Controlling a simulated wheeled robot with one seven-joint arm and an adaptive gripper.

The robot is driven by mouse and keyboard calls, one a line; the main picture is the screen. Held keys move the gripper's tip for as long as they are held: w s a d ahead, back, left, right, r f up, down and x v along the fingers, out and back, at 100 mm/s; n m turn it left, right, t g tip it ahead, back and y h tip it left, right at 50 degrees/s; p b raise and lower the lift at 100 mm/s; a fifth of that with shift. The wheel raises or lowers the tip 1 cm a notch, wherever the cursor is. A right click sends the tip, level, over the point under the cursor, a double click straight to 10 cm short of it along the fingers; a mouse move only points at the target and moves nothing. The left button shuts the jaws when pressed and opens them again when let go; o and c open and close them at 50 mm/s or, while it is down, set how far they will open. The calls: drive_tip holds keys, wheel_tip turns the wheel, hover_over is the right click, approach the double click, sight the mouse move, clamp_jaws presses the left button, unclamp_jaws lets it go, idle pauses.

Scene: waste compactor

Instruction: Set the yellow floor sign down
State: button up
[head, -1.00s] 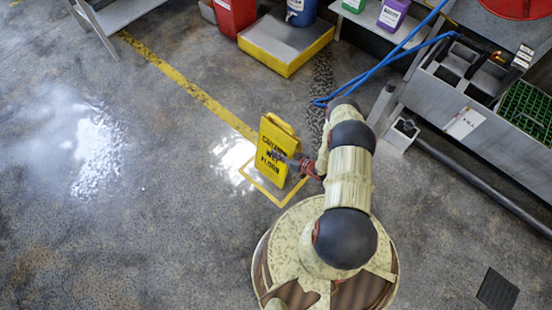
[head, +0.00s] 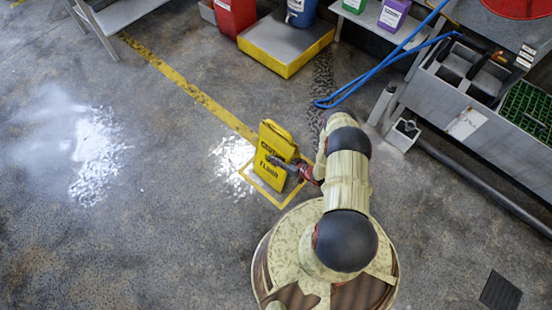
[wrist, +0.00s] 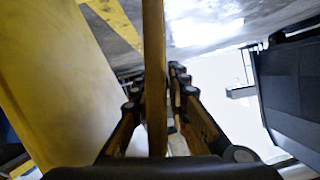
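The yellow floor sign (head: 268,178) is upright at a yellow outlined square (head: 283,203) on the floor, left of my arm, with dark lettering on its face. I cannot tell whether its lower edge touches the floor. Another broad yellow panel (wrist: 60,85) fills the left of that view.
A worn yellow line (head: 185,85) runs across the floor behind the sign. A yellow-edged platform (head: 287,62) with a blue container stands at the back. A blue hose (head: 375,80) and a grey bin unit (head: 468,123) are at right. The floor left is clear, with shiny wet-looking patches.

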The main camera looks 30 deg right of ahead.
drive_tip(key=shift+o, duration=1.1)
drive_tip(key=shift+r, duration=0.15)
drive_tip(key=p+v, duration=0.3)
drive_tip(key=v, duration=0.9)
drive_tip(key=shift+p, duration=0.35)
